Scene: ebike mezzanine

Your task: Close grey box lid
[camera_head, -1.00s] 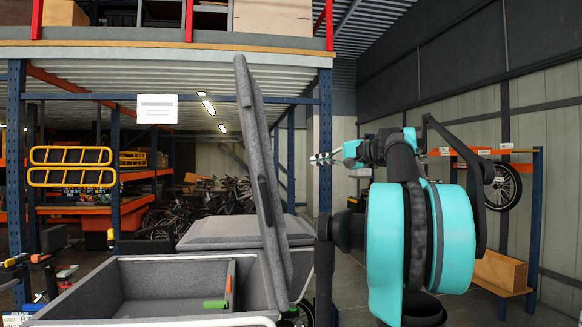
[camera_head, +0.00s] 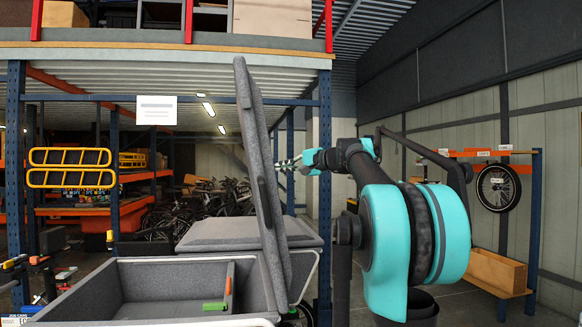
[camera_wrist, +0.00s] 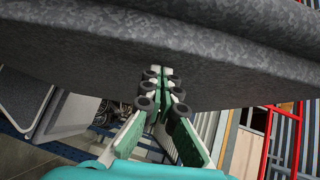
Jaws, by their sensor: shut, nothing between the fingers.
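The grey box (camera_head: 180,290) stands open at the lower left in the head view, with its felt-like lid (camera_head: 262,170) raised and leaning slightly back to the left. My gripper (camera_head: 284,165) is at the right side of the lid, at about the middle of its height, and its tips are close to the lid or partly behind its edge. In the wrist view my gripper (camera_wrist: 163,80) is shut and empty, with the lid's grey surface (camera_wrist: 160,45) spread across the top just beyond the tips. I cannot tell whether they touch.
A second grey closed lid (camera_head: 235,232) lies behind the open box. Green and orange items (camera_head: 215,306) are inside the box's right end. A blue rack post (camera_head: 325,180) stands behind my arm. Free floor shows at the right.

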